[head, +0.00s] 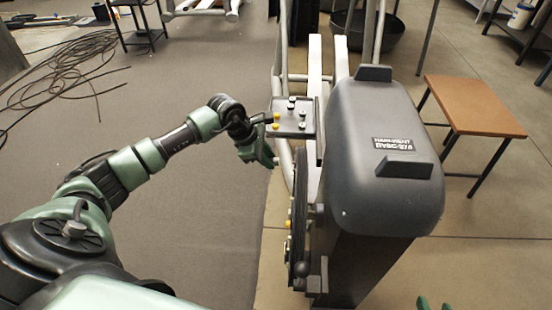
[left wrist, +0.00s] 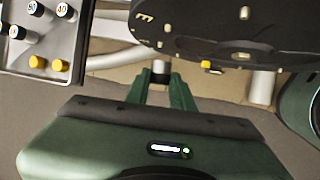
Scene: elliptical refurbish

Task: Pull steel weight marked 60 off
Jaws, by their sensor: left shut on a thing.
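My left gripper (head: 268,160) is beside the left side of the grey machine, just below a small tray. In the left wrist view my left gripper (left wrist: 160,88) is shut on a small steel weight (left wrist: 160,67) with a dark band. Its marking cannot be read. It is close to the lower rim of the black disc (left wrist: 225,30), and I cannot tell whether they touch. A yellow piece (left wrist: 206,65) sits at the disc's rim to the right.
The machine's grey housing (head: 350,105) stands right of my left gripper. Cables (head: 75,65) lie on the floor at left.

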